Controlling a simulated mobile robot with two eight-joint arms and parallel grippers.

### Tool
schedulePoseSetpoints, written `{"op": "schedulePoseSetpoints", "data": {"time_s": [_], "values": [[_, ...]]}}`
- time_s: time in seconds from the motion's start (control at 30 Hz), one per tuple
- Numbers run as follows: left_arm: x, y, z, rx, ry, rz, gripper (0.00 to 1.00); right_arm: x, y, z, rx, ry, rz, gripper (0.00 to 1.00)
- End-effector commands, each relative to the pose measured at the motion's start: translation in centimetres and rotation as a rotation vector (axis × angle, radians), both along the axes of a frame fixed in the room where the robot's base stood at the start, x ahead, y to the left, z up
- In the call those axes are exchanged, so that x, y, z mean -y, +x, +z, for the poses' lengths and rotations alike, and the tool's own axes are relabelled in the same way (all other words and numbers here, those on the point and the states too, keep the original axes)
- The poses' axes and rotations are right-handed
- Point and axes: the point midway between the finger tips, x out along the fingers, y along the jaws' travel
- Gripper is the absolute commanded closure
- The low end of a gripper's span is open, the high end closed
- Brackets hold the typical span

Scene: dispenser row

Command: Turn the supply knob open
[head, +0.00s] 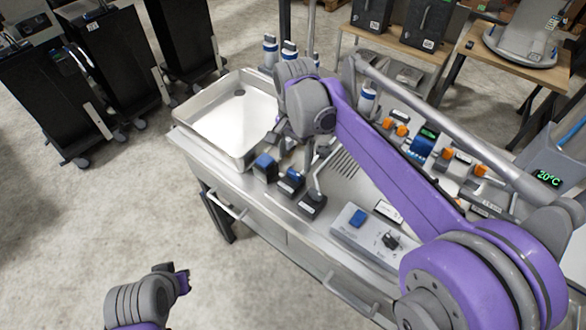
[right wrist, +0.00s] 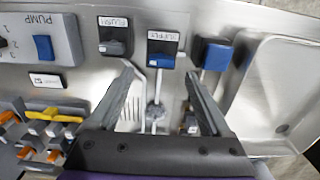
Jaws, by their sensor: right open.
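The supply knob (right wrist: 161,47) is a blue handle on a dark block labelled SUPPLY, seen upside down at top centre in the right wrist view. In the head view it appears to be the middle blue-topped block (head: 290,182) at the sink bench's front edge. My right gripper (right wrist: 160,75) is open, with its fingers spread left and right just short of the knob, and nothing between them but a thin pale spout. It also shows in the head view (head: 292,142), partly hidden by my arm. My left gripper (head: 182,283) is low at the left, away from the bench; its opening is unclear.
A dark FLUSH knob (right wrist: 115,40) sits close left of the supply knob, and another blue-handled block (right wrist: 214,55) sits close right. A pump box (head: 365,236) and a steel basin (head: 228,118) flank them. Orange-handled valves (head: 402,130) stand behind. Floor in front is clear.

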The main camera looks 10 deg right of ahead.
Motion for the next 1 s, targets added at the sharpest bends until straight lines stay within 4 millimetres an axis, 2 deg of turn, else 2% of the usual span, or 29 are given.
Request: {"op": "schedulePoseSetpoints", "data": {"time_s": [0.1,0.3,0.47,0.7,0.77,1.0], "values": [[0.0,-0.1,-0.2,-0.002,0.0,0.0,1.0,0.0,0.0,-2.4,0.0,0.0,0.0,0.18],[0.0,-0.1,-0.4,-0.003,0.0,0.0,1.0,0.0,0.0,-5.0,0.0,0.0,0.001,0.18],[0.0,-0.1,-0.4,-0.003,0.0,0.0,1.0,0.0,0.0,-5.9,0.001,0.0,0.001,0.18],[0.0,-0.1,-0.4,-0.003,0.0,0.0,1.0,0.0,0.0,-5.9,0.001,0.0,0.001,0.18],[0.0,-0.1,-0.4,-0.003,0.0,0.0,1.0,0.0,0.0,-5.9,0.001,0.0,0.001,0.25],[0.0,-0.1,-0.4,-0.003,0.0,0.0,1.0,0.0,0.0,-5.9,0.001,0.0,0.001,0.68]]}}
